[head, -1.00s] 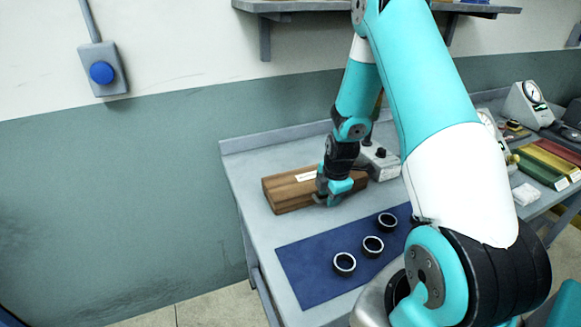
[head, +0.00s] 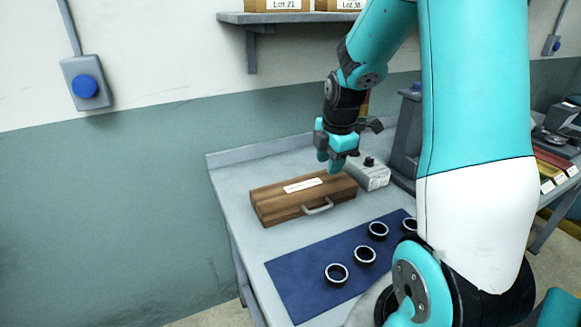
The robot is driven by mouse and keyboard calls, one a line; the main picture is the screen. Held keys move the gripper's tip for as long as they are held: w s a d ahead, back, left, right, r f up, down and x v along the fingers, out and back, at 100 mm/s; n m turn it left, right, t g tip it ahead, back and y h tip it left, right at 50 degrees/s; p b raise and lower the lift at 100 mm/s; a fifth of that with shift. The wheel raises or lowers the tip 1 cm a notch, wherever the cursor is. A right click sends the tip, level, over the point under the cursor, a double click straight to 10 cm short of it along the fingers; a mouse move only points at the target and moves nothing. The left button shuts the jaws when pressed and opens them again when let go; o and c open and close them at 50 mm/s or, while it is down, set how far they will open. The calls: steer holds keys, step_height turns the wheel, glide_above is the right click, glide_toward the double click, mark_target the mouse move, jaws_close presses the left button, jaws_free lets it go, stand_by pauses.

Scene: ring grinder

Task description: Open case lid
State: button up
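The wooden case (head: 283,203) lies on the grey table in the head view, with its lid down. A white label (head: 303,185) is on its top and a grey handle (head: 318,207) is on its front side. My gripper (head: 333,168) is above and just behind the right end of the case, pointing down. It looks apart from the case and the handle. Its fingers are seen from the side and overlap, so I cannot tell whether they are open or shut. Nothing is visible in it.
A blue mat (head: 300,282) with several dark rings (head: 336,274) lies in front of the case. A grey box with a black knob (head: 371,173) stands right of the case. A shelf (head: 285,18) is on the wall above. The table left of the case is narrow but clear.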

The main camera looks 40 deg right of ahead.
steer(key=s+a+r+m+y+b, duration=0.1)
steer(key=a+r+m+b, duration=0.2)
steer(key=a, duration=1)
steer(key=shift+s+r+y, duration=0.2)
steer(key=shift+r+y, duration=0.2)
steer(key=shift+r, duration=0.35)
steer(key=s+a+r+m+g+y, duration=0.1)
steer(key=s+a+m, duration=0.4)
steer(key=s+a, duration=1)
steer(key=a+g+y, duration=0.1)
steer(key=a, duration=0.3)
steer(key=shift+s+r+y, duration=0.15)
steer(key=shift+r+y, duration=0.2)
steer(key=shift+y, duration=0.05)
